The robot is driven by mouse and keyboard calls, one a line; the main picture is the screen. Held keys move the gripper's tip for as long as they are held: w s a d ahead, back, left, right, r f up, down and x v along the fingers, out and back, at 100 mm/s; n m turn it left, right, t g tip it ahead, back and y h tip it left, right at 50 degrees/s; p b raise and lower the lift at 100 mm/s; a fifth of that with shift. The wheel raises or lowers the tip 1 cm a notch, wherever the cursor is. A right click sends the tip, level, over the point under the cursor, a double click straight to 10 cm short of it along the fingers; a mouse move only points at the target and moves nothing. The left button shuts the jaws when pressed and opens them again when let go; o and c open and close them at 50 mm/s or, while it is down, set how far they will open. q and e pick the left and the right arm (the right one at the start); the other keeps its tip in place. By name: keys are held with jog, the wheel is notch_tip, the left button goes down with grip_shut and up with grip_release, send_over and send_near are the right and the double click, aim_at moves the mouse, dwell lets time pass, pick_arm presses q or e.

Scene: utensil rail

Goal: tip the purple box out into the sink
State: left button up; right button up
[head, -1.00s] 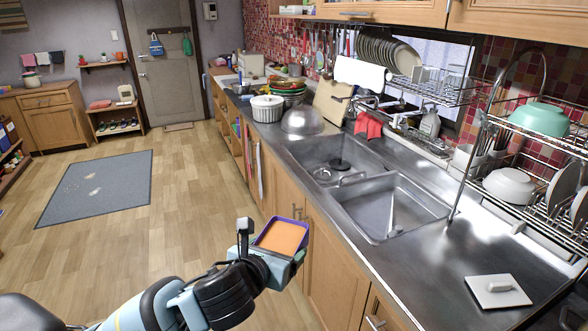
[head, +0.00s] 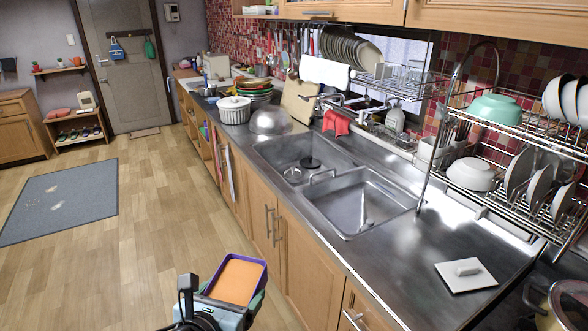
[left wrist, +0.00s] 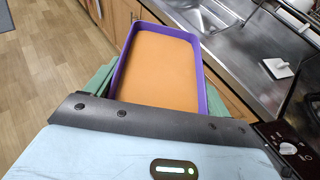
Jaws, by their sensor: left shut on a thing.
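The purple box (head: 264,279) is an open tray filled level with an orange content (head: 236,280). My left gripper (head: 228,306) is shut on the box and holds it about level over the floor, in front of the cabinet doors. The box (left wrist: 115,73) also shows in the left wrist view, with its orange content (left wrist: 160,72) inside. The sink (head: 365,200) has two basins set in the steel counter, up and to the right of the box. The box is apart from the counter. My right gripper is not in view.
A dish rack (head: 470,110) with bowls and plates stands right of the sink. A metal dome (head: 268,121) and a white pot (head: 233,110) are beyond it. A white square lid (head: 466,274) lies on the near counter. The faucet (head: 330,100) is behind the sink.

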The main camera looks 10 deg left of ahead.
pick_arm(q)
jog(key=f, duration=0.2)
jog(key=s+f, duration=0.1)
jog(key=f, duration=0.2)
jog(key=shift+s+f, duration=0.2)
jog(key=shift+f, duration=0.1)
jog(key=shift+d, duration=0.1)
